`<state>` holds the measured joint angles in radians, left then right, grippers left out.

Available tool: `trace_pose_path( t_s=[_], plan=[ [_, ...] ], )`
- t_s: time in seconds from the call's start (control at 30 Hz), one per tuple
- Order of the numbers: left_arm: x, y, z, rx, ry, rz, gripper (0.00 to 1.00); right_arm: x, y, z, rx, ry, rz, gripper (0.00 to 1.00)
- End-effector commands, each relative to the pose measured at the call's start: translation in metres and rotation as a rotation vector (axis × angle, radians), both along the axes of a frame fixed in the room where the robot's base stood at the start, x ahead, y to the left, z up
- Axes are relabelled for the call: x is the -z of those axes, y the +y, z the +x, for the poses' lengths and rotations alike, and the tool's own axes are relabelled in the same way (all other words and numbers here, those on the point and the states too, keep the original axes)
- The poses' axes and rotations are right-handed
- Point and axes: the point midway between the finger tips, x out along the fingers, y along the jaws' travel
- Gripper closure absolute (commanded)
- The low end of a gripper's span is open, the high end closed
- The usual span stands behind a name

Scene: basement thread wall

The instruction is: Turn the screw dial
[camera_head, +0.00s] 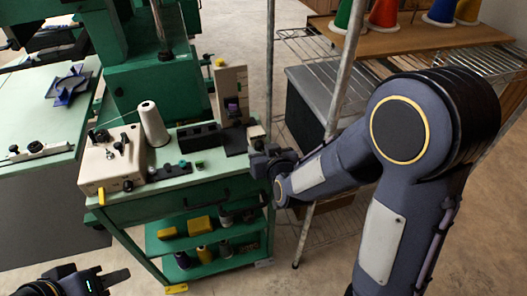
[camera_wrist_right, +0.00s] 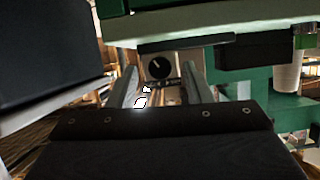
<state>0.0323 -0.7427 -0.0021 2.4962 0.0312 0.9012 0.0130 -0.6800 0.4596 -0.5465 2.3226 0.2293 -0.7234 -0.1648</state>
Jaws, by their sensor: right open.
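A round black dial (camera_wrist_right: 158,67) with a pale pointer mark sits on a light panel in the right wrist view. My right gripper (camera_wrist_right: 161,88) is open, with one finger on each side of the dial in the picture. The dial appears beyond the fingertips, and I cannot tell whether they touch it. In the head view my right gripper (camera_head: 257,148) is at the right end of the green workbench. I cannot make out the dial in the head view. My left gripper (camera_head: 98,281) is at the bottom left, away from the bench, its jaw state unclear.
The green workbench (camera_head: 115,208) carries a cream machine box (camera_head: 98,170), a white thread cone (camera_head: 153,124) and a black block (camera_head: 199,136). A metal pole (camera_head: 340,75) and a wire rack (camera_head: 490,62) stand near my right arm. The floor in front is clear.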

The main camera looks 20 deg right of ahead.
Motion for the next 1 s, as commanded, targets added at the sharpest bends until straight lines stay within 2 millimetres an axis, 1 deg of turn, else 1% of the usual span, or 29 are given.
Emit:
trace_pose_path(
  t_s=[0.1, 0.37, 0.7, 0.87, 1.0],
  plan=[
    [0.0014, 0.0, 0.0, 0.0, 0.0, 0.0, 0.64, 0.0033, 0.0008, 0.0063, -0.001, 0.002, 0.0, 0.55],
    [0.0012, -0.0001, -0.0001, 0.0, 0.0, 0.0, 0.64, 0.0031, 0.0008, 0.0073, -0.002, 0.001, 0.002, 0.55],
    [0.0012, -0.0001, -0.0001, 0.0, 0.0, 0.0, 0.64, 0.0031, 0.0007, 0.007, -0.002, 0.001, 0.002, 0.99],
    [0.0033, 0.0, 0.0, 0.0, 0.0, 0.0, 0.64, 0.0039, 0.0006, 0.007, -0.001, 0.001, 0.008, 0.99],
    [0.011, -0.0001, 0.0, 0.0, 0.0, 0.0, 0.64, 0.0053, -0.0006, 0.0073, 0.001, 0.0, 0.039, 0.99]
  ],
)
